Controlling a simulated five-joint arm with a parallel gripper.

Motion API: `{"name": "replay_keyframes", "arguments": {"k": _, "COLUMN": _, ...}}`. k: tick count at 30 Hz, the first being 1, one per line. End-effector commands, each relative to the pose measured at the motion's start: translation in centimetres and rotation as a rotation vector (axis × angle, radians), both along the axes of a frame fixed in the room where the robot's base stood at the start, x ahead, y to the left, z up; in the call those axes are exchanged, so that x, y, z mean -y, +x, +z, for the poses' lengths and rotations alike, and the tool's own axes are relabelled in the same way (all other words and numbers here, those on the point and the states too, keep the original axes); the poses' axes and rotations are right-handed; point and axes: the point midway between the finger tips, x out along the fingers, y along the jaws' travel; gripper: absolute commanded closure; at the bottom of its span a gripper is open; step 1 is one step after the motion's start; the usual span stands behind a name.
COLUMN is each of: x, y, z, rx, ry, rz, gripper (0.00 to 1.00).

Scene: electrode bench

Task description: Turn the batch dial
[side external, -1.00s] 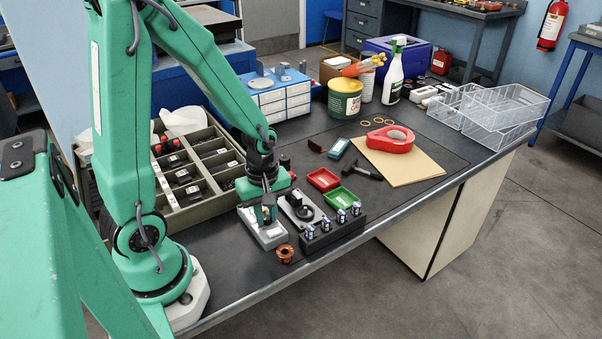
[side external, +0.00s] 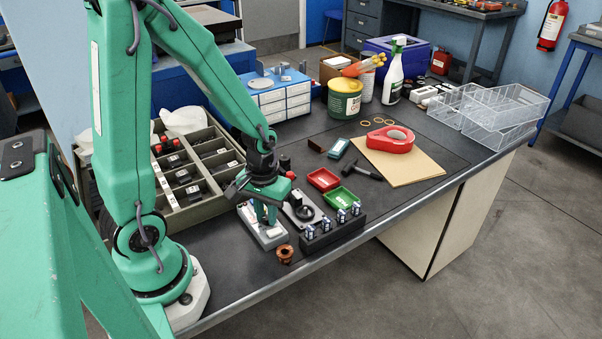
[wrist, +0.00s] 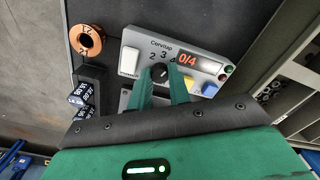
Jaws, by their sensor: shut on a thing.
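The batch dial (wrist: 159,72) is a dark round knob with a white mark on a grey control box (wrist: 203,62) in the wrist view. The numbers 2, 3 and 4 show around it; its lower part is hidden between my fingers. The box's display (wrist: 188,58) reads 0/4 in orange. My gripper (wrist: 161,78) is shut on the dial, one green finger on each side. In the side external view, my gripper (side external: 266,217) points down onto the grey box (side external: 272,241) near the bench's front edge, and the dial is hidden there.
A white rocker switch (wrist: 130,61) and a yellow button (wrist: 194,85) flank the dial. A copper-coloured ring (side external: 285,253) sits in front of the box. A black holder with several small cells (side external: 334,231) stands at right, and a compartment tray (side external: 204,205) behind left.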

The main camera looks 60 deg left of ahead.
Motion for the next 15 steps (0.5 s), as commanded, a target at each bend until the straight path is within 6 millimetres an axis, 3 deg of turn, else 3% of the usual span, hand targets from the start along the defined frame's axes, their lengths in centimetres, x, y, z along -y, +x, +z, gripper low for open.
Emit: {"name": "replay_keyframes", "arguments": {"k": 15, "x": 0.02, "y": -0.01, "z": 0.08, "rx": -0.001, "ry": -0.001, "rz": -0.182, "gripper": 1.00}}
